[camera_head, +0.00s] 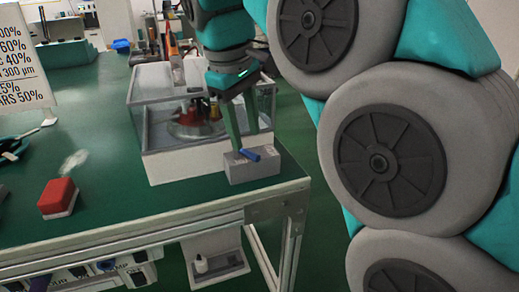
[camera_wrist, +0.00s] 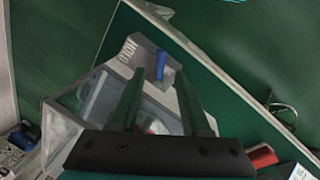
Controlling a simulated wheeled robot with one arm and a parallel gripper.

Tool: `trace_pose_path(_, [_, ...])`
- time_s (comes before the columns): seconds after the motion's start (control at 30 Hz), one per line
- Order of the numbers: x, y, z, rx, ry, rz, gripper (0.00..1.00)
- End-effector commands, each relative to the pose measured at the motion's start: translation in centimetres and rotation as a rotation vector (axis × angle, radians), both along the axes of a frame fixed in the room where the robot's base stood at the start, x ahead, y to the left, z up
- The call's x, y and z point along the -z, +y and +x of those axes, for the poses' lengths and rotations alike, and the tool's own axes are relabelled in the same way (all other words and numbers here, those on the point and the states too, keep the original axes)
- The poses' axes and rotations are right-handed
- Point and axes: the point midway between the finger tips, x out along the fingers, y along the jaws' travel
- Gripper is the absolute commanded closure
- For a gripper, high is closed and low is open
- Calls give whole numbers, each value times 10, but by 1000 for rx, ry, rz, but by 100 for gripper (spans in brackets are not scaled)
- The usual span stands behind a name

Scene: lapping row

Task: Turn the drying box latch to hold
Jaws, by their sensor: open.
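The drying box (camera_head: 165,168) has clear walls and a white base, and it stands on the green bench. A small grey block (camera_head: 240,175) sits at its front right corner and carries the blue latch lever (camera_head: 250,154). In the wrist view the lever (camera_wrist: 161,65) sticks up from the grey top, with a "HOLD" label (camera_wrist: 127,48) to its left. My gripper (camera_head: 250,143) is open and points down at the block. In the wrist view its green fingers (camera_wrist: 160,77) show on either side of the lever. I cannot tell whether they touch it.
A red-topped block (camera_head: 58,197) lies on the bench to the left, near a white sign (camera_head: 22,62). A red object stands inside the drying box (camera_head: 192,122). The bench's front edge (camera_head: 170,222) runs just before the latch block.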

Motion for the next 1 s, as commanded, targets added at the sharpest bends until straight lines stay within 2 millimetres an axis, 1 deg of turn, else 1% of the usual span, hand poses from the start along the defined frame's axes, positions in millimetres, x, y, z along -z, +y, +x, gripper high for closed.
trace_pose_path(0.03, [16,1,2,-2,2,-1,53])
trace_pose_path(0.2, [32,2,8,-2,2,-3,53])
trace_pose_path(0.33, [37,2,10,-3,3,-2,53])
trace_pose_path(0.67, [37,2,11,-4,3,-1,53])
trace_pose_path(1.0, [37,2,11,-4,3,-1,91])
